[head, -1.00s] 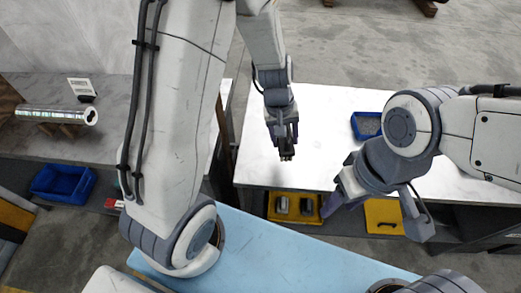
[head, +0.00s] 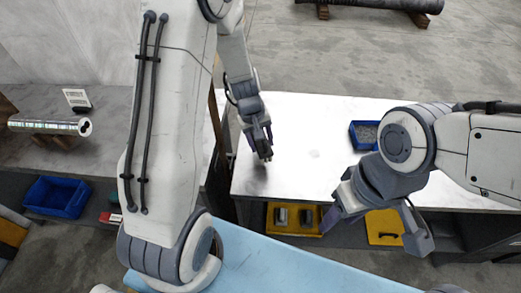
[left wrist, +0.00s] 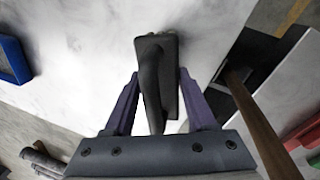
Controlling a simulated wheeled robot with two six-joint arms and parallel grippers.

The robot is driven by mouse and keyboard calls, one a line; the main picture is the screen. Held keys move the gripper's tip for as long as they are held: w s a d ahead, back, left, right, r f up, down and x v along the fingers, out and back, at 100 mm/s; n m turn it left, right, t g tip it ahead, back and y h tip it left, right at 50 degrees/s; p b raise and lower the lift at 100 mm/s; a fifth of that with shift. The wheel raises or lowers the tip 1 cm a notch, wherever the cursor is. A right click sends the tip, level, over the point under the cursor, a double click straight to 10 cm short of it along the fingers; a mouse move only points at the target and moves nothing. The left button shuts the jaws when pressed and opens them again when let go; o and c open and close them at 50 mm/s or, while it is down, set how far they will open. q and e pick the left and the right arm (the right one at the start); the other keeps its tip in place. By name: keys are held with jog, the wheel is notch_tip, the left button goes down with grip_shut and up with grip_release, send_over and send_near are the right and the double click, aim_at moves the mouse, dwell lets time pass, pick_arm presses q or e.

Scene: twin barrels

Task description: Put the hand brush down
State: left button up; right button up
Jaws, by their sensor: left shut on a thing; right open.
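My left gripper (head: 263,153) is over the near left part of the pale bench (head: 310,140). In the left wrist view, the hand brush (left wrist: 152,82) lies between the two purple fingers of my left gripper (left wrist: 160,76). It has a dark curved handle and a dark flat back with light bristles just showing at the far end. The gripper is shut on it. The brush is close to the bench top; I cannot tell whether it touches. In the head view the gripper mostly hides it. My right gripper (head: 376,230) is open and empty in front of the bench.
A blue bin (head: 362,135) stands at the bench's right; it also shows in the left wrist view (left wrist: 12,60). Yellow trays (head: 382,228) sit below. A wooden handle (left wrist: 262,130) stands beside the bench's left edge. The bench middle is clear.

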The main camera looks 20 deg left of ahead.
aim_at(260, 150)
pick_arm(q)
jog(key=shift+w+a+f+b, duration=0.15)
jog(key=shift+f+b, duration=0.3)
jog(key=shift+f, duration=1.6)
jog(key=shift+f, duration=0.25)
jog(key=o, duration=1.3)
jog(key=shift+r, duration=0.1)
